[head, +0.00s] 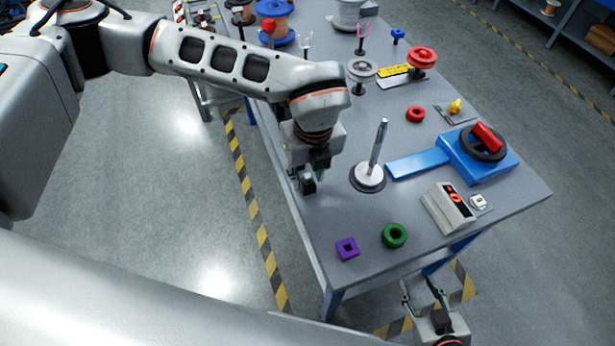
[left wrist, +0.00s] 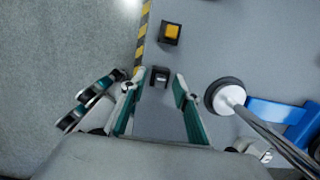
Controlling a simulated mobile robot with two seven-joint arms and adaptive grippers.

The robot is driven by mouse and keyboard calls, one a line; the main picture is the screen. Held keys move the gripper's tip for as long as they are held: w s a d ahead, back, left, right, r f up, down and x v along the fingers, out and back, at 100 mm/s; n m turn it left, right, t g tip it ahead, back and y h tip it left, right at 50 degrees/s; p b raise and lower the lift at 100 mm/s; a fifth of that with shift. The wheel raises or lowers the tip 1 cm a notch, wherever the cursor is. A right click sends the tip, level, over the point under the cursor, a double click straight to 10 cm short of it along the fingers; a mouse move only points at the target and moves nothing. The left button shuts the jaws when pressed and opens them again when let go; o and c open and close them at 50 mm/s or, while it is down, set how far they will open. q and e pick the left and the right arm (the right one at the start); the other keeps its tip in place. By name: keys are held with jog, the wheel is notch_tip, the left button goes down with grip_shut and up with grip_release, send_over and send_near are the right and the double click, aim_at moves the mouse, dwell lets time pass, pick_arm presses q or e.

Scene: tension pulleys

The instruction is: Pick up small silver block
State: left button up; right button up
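The small silver block is most likely the small dark-and-silver block (left wrist: 160,77) in the left wrist view. It lies on the table near the left edge, between and slightly beyond my left fingertips. My left gripper (left wrist: 155,88) is open, with its teal-padded fingers on either side of the block and a gap showing to each. In the head view my left gripper (head: 307,183) points down at the table's left edge and largely hides the block. My right gripper (head: 422,290) is open and empty, off the table's near edge.
A white-based upright rod (head: 368,178) stands close right of my left gripper. A black box with a yellow button (left wrist: 171,33) is beyond the block. A purple square (head: 347,249), a green ring (head: 394,235) and a blue fixture (head: 455,158) are on the grey table.

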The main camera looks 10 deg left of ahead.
pick_arm(q)
grip_shut()
jog(key=shift+r, duration=0.1)
jog(key=shift+r, duration=0.45)
notch_tip(320, 180, up, 9)
notch_tip(320, 180, up, 10)
jog(key=p, duration=0.1)
send_over(308, 175)
jog(key=shift+s, duration=0.15)
